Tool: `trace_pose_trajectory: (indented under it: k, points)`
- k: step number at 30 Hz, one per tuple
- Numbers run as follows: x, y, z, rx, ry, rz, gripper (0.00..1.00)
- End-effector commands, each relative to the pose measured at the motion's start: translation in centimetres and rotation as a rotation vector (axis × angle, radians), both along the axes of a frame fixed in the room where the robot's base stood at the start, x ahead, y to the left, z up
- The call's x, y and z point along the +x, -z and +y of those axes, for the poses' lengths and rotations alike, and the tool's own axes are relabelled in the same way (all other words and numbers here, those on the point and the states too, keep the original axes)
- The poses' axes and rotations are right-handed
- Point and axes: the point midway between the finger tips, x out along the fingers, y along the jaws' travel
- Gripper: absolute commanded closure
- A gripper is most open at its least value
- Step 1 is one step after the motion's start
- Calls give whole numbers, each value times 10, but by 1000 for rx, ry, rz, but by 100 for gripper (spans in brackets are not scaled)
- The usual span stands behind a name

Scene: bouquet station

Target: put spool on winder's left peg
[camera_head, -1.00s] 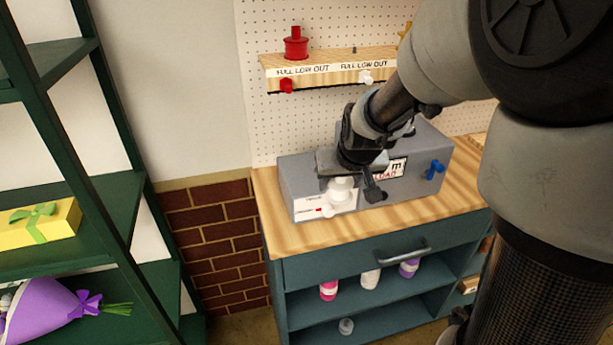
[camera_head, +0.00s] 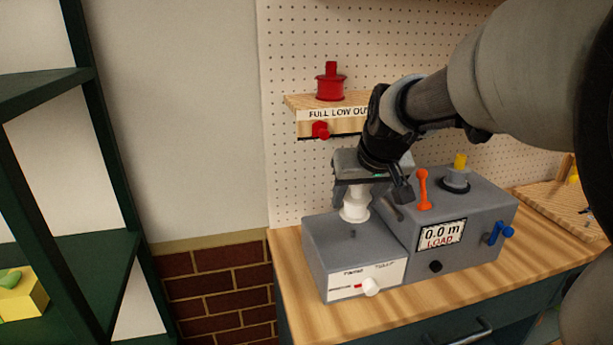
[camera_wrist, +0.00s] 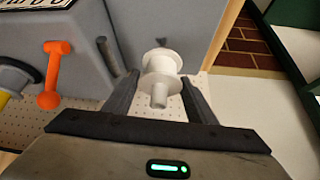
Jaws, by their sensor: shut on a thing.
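The white spool (camera_head: 355,203) is upright in my gripper (camera_head: 360,186), which is shut on it. It hangs over the top of the winder's low left block. The grey winder (camera_head: 462,232) stands on the wooden bench. The left peg (camera_head: 352,234) shows as a small dark tip just below the spool; the picture does not settle whether they touch. In the wrist view the spool (camera_wrist: 162,66) sits between my two dark fingers (camera_wrist: 160,92). The right-hand peg carries a dark spool with a yellow core (camera_head: 458,174).
An orange lever (camera_head: 423,190) stands on the winder right of my gripper. A blue crank (camera_head: 499,233) and a display reading 0.0 m LOAD (camera_head: 442,235) are on its front. A shelf with a red spool (camera_head: 330,84) is above, behind. Bare bench (camera_head: 288,270) lies left of the winder.

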Motion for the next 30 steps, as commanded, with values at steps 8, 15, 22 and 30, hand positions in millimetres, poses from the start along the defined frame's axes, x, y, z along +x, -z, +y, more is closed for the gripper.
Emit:
trace_pose_trajectory:
  k: [8, 15, 22, 30]
  points:
    - [0, 28, 0, 1, 1, 0, 72]
    - [0, 57, 0, 1, 2, 0, 72]
    - [0, 56, 0, 1, 1, -1, 72]
    - [0, 59, 0, 1, 1, -1, 30]
